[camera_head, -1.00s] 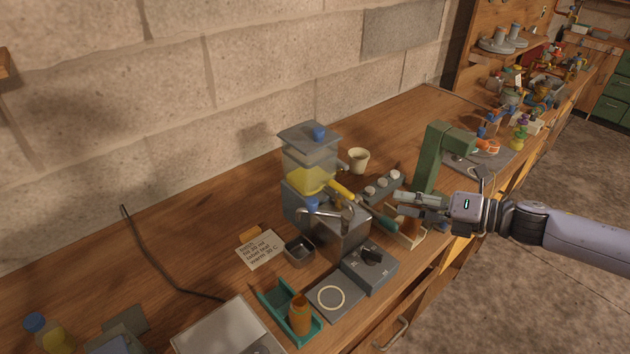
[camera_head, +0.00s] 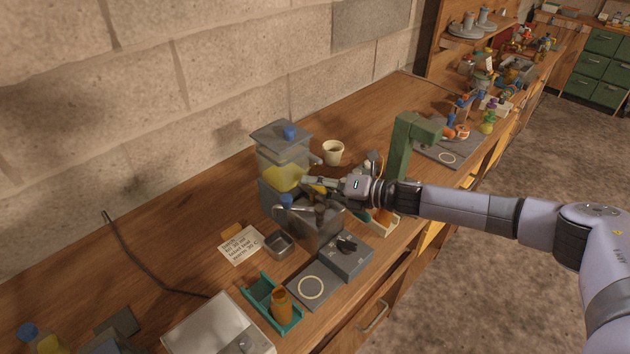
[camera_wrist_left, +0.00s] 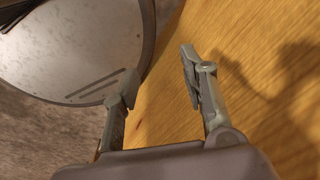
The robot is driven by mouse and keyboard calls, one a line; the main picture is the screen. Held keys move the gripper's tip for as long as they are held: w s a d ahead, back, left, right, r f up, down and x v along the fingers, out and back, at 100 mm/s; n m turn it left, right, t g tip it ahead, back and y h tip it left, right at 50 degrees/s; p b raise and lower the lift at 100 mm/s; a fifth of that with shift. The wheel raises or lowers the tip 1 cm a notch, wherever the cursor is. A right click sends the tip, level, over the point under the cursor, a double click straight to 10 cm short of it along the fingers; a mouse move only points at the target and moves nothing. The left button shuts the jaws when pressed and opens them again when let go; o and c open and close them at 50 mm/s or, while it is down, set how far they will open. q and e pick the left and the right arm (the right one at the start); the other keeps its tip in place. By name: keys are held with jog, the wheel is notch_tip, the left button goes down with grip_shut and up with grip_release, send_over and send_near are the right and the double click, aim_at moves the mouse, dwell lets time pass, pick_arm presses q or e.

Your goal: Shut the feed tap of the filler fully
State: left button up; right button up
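The filler stands mid-bench, with a clear square hopper (camera_head: 281,150) holding yellow oil above a grey body (camera_head: 318,232). It has blue knobs and a metal lever across its front. My right gripper (camera_head: 312,184) is at the hopper's right side, where the yellow tap handle sat in the earlier view. The gripper covers most of that handle, and I cannot tell whether its fingers touch or close on it. My left gripper (camera_wrist_left: 158,82) shows only in the left wrist view, open and empty above a wood surface.
A cream cup (camera_head: 333,152) stands behind my right gripper, and a green stand (camera_head: 401,145) rises to its right. A paper note (camera_head: 240,246) lies left.

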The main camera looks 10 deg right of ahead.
jog(key=shift+w+a, duration=0.2)
jog(key=shift+a, duration=0.05)
grip_shut()
dwell(0.3)
